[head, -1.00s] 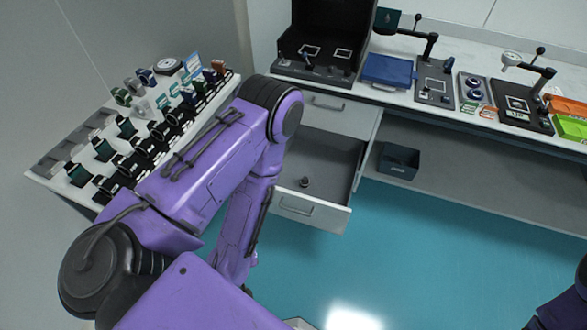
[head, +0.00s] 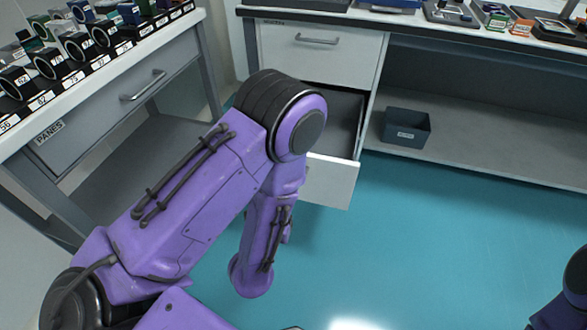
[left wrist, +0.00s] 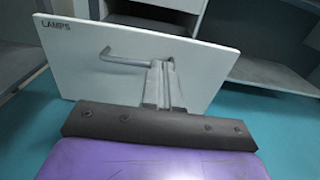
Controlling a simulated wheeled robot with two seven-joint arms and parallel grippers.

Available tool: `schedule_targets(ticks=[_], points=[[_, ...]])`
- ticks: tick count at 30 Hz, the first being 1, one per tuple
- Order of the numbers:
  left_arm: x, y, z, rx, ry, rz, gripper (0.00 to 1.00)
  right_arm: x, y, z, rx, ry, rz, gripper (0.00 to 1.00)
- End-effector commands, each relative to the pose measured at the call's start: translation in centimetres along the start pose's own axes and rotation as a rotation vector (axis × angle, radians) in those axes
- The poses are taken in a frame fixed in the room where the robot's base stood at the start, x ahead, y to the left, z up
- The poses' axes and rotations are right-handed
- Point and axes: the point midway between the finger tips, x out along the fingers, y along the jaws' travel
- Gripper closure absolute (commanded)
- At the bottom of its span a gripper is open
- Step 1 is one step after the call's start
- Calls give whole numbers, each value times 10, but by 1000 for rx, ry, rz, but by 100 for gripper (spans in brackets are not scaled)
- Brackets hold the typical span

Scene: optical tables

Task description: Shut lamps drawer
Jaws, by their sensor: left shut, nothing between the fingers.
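The lamps drawer, with a white front (head: 332,182), is pulled out below a shut drawer (head: 320,55) in the head view. My left arm covers much of its left side. In the left wrist view its front (left wrist: 85,72) reads LAMPS, with a grey bar handle (left wrist: 125,57). My left gripper (left wrist: 165,68) is shut and empty. Its fingertips are at the front, by the right end of the handle; I cannot tell whether they touch. In the head view my left gripper is hidden. My right gripper is out of view; only part of that arm shows at the right edge.
A table with a shut drawer marked PANES (head: 100,115) and several numbered mounts stands at the left. A dark grey bin (head: 405,128) sits on the low shelf (head: 480,140) right of the drawer. The teal floor (head: 440,240) in front is clear.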

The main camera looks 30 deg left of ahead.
Motion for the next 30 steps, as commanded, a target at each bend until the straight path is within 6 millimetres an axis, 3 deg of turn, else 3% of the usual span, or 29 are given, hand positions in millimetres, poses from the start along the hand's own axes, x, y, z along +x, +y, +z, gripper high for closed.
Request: schedule_targets(ticks=[9, 15, 21, 30], points=[[71, 1, 0, 2, -2, 3, 100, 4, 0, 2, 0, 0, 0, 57], [103, 0, -1, 4, 0, 1, 100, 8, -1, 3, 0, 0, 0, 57], [114, 0, -1, 3, 2, 1, 100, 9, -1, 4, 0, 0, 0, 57], [115, 0, 0, 4, 2, 1, 100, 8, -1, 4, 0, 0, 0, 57]])
